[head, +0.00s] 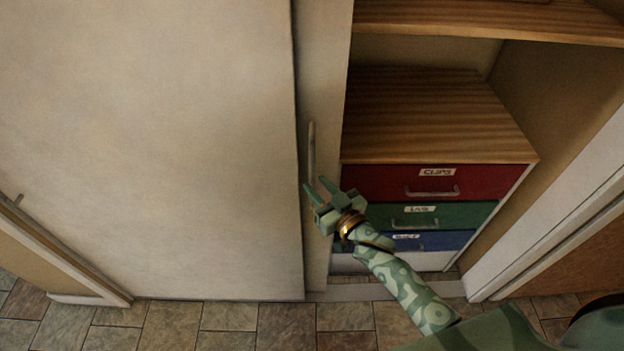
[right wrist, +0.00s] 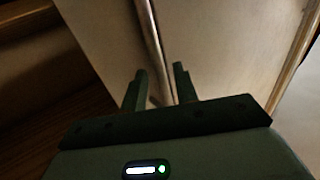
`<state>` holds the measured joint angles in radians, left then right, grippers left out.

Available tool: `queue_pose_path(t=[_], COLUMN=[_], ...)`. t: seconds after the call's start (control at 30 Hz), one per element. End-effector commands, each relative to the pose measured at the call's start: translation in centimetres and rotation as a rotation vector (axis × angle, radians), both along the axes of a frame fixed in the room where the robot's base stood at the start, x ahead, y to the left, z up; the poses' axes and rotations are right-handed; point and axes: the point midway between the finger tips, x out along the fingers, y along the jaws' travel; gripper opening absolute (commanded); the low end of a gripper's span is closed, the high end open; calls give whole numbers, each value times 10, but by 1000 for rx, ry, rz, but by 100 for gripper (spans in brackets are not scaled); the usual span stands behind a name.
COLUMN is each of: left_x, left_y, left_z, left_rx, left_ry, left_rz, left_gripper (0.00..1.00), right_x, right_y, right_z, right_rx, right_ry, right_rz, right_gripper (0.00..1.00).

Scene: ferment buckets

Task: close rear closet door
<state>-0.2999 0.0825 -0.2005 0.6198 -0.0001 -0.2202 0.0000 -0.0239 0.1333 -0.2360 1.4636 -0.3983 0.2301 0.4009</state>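The rear closet door (head: 335,60) is a pale sliding panel. Only a strip of it shows beside the large front door (head: 150,130), which overlaps it. The opening to its right is uncovered. A slim vertical handle (head: 311,150) is on the rear door's strip. My right gripper (head: 317,184) is at the lower end of this handle, with its fingers apart. In the right wrist view the handle (right wrist: 152,40) runs down into the gap between the two open fingers (right wrist: 158,82). I cannot tell whether either finger touches it. My left gripper is not in view.
Inside the closet stands a wooden-topped cabinet (head: 430,115) with red, green and blue labelled drawers. A wooden shelf (head: 480,20) is above it. A white door frame (head: 550,205) bounds the opening on the right. Tiled floor (head: 230,325) lies in front.

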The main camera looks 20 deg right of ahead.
Motion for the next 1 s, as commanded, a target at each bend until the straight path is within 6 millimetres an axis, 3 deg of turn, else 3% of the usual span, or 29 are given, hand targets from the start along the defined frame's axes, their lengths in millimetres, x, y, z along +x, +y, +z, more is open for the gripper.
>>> queue_pose_path(t=[0.2, 0.53, 0.57, 0.67, 1.0], left_x=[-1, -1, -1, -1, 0], left_y=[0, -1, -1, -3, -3], left_z=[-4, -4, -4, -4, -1], left_rx=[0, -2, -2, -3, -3], left_ry=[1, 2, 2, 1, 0], left_rz=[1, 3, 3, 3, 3], left_gripper=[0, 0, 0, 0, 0], right_x=[27, 31, 31, 31, 28], right_y=[9, 10, 10, 10, 1], right_z=[-1, 0, 0, 0, 0], right_rx=[0, 0, 0, 0, -3], right_ry=[1, 1, 1, 1, 1], right_rz=[0, 0, 0, 0, -1], right_gripper=[30, 30, 27, 0, 0])
